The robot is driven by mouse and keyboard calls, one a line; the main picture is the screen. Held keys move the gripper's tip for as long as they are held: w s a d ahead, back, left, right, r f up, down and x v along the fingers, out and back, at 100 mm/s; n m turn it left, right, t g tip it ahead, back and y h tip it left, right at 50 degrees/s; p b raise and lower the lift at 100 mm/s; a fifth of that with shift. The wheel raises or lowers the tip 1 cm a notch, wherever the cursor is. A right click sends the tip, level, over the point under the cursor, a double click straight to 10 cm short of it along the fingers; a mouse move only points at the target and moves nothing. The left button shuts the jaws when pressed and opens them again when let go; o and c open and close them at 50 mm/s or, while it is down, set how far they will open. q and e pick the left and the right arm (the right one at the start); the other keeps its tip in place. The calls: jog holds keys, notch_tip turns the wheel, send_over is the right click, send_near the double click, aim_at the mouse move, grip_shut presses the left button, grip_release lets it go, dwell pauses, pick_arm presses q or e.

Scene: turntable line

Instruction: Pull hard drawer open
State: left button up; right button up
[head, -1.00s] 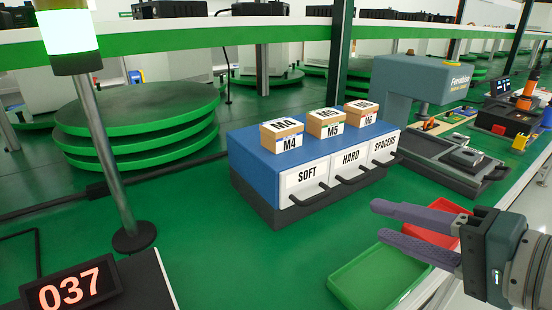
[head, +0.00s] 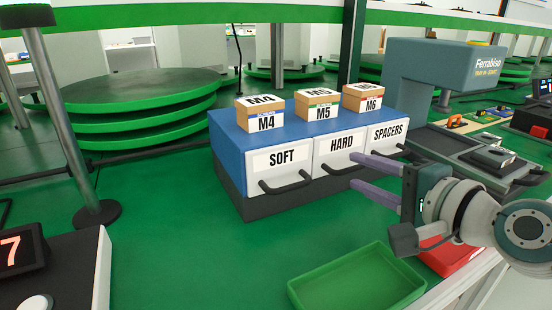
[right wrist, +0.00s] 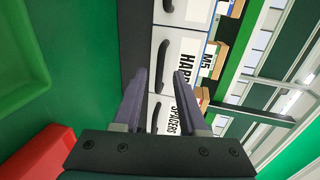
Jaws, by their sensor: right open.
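The hard drawer (head: 326,165) is the middle of three white-fronted drawers in a blue cabinet (head: 228,150). It is shut, flush with its neighbours, with a dark bar handle (head: 345,170) across its lower front. My right gripper (head: 353,170) is open and empty, its purple fingers pointing at the cabinet from the right, near the hard drawer's handle. In the right wrist view, the hard handle (right wrist: 160,64) lies just beyond the gap between the fingertips (right wrist: 160,74). Contact cannot be seen. My left gripper is not in view.
The soft drawer (head: 258,176) and spacers drawer (head: 380,146) flank it, both shut. M4, M5 (head: 317,105) and M6 boxes stand on the cabinet. A green tray (head: 358,296) and a red tray (head: 452,256) lie in front. A grey press (head: 440,75) stands to the right.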

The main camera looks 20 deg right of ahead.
jog(key=shift+x, duration=0.8)
jog(key=shift+c, duration=0.4)
grip_shut()
dwell(0.5)
